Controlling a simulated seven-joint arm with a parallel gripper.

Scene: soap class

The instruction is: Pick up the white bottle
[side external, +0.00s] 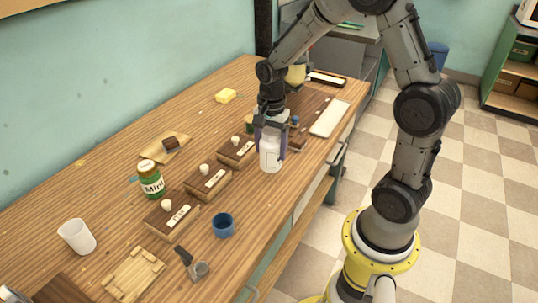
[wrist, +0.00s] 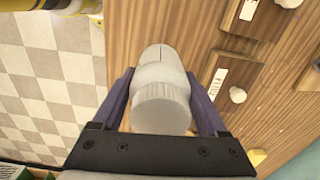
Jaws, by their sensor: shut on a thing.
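The white bottle (side external: 270,154) stands upright on the wooden table, near the table's front edge. My gripper (side external: 269,144) is above and around it, with its purple fingers on either side of the bottle. In the wrist view the white bottle (wrist: 161,92) lies between the two fingers of my gripper (wrist: 160,90), its ribbed cap toward the camera. The gripper is shut on the bottle. In the side view its upper part is hidden by the gripper. I cannot tell whether its base touches the table.
Wooden boxes with white knobs (side external: 208,181) stand in a row left of the bottle. A green-labelled jar (side external: 151,181), a blue cup (side external: 223,225) and a white cup (side external: 77,237) stand nearer the camera. A white slab (side external: 329,118) lies to the right. A yellow block (side external: 226,96) lies near the wall.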

